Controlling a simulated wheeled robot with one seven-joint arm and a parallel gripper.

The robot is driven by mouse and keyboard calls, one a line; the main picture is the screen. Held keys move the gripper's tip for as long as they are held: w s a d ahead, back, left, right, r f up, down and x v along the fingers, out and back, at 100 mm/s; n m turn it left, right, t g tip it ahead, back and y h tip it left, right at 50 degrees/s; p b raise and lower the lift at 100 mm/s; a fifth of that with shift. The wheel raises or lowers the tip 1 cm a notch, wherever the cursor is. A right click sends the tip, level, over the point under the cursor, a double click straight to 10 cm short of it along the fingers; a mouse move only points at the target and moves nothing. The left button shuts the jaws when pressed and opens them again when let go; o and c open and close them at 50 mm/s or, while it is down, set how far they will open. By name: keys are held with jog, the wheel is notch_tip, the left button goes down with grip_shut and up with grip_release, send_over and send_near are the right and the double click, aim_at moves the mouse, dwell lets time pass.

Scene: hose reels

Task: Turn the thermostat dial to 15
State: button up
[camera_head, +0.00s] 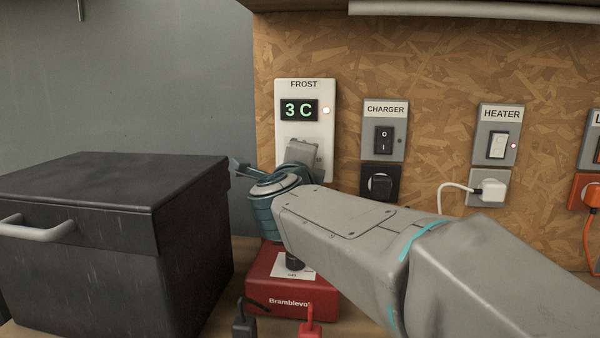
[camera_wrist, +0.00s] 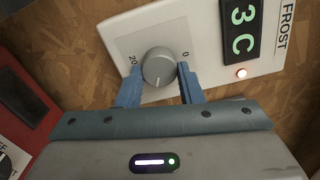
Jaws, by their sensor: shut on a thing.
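The thermostat panel (camera_head: 305,95) is a white plate marked FROST on the chipboard wall. Its green display (camera_head: 299,110) reads 3 C, with a lit white lamp (camera_head: 326,111) beside it. In the wrist view the grey round dial (camera_wrist: 159,67) sits on the panel (camera_wrist: 205,28) between the marks 0 and 20. My gripper (camera_wrist: 160,75) has its two blue fingers shut on the dial, one on each side. The dial's pointer line shows toward the bottom of the wrist view. In the head view my gripper and wrist hide the dial.
CHARGER (camera_head: 384,139) and HEATER (camera_head: 498,145) switches, each with a plug below, are to the right. A black box (camera_head: 80,240) with a pale handle stands at left. A red Bramblevolt unit (camera_head: 292,290) sits on the bench below my wrist.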

jog(key=shift+a+f+m+b, duration=0.1)
jog(key=shift+m+b, duration=0.8)
jog(key=shift+m, duration=0.7)
jog(key=shift+f+m+b, duration=0.1)
jog(key=shift+m+b, duration=0.75)
jog(key=shift+m, duration=0.75)
jog(key=o, duration=1)
jog(key=shift+c, duration=0.2)
jog(key=shift+r, duration=0.1)
jog(key=shift+s, duration=0.15)
